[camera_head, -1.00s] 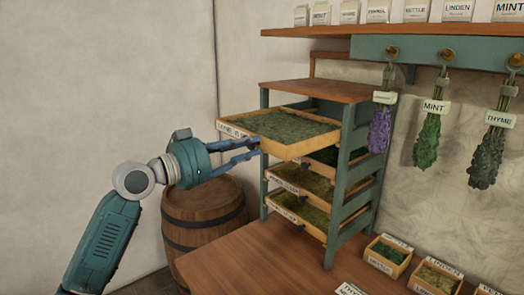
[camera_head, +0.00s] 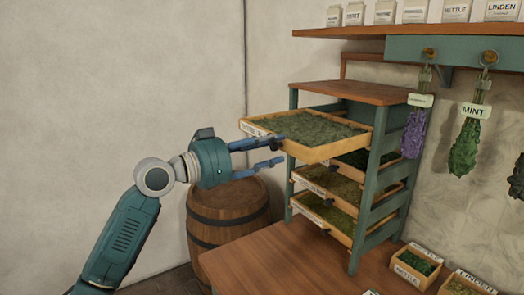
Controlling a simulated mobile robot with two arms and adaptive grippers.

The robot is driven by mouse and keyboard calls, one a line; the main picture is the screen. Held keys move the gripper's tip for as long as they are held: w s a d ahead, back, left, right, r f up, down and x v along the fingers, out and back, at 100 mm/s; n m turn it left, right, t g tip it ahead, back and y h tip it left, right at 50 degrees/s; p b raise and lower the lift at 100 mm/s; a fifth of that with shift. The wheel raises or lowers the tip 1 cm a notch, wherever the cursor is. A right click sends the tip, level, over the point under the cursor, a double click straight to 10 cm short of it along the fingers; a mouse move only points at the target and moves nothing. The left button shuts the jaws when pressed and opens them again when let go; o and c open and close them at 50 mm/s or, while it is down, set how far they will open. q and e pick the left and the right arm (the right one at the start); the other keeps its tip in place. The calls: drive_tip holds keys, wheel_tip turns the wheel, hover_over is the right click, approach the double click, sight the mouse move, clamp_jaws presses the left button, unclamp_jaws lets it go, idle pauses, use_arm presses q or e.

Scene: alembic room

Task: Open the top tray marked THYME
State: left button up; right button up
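The top tray (camera_head: 322,154) is a shallow wooden drawer of dried green herb, pulled well out of the teal rack (camera_head: 360,93). A small white label sits on its front left edge, too small to read now. My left gripper (camera_head: 274,151) is at the tray's front, its two blue fingers spread apart. The upper finger lies in front of the tray's front edge and the lower finger is below it. I see nothing held between them, though I cannot tell whether a finger touches the tray. My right gripper is out of view.
Lower trays (camera_head: 325,216) of herbs sit in the rack, their fronts sticking out a little. A wooden barrel (camera_head: 228,215) stands below my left gripper. The wooden table (camera_head: 285,262) has free room in front, with small herb boxes (camera_head: 416,268) at right. Herb bundles (camera_head: 465,145) hang right.

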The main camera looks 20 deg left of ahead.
use_arm(q)
drive_tip(key=v, duration=1.2)
drive_tip(key=shift+w, duration=0.1)
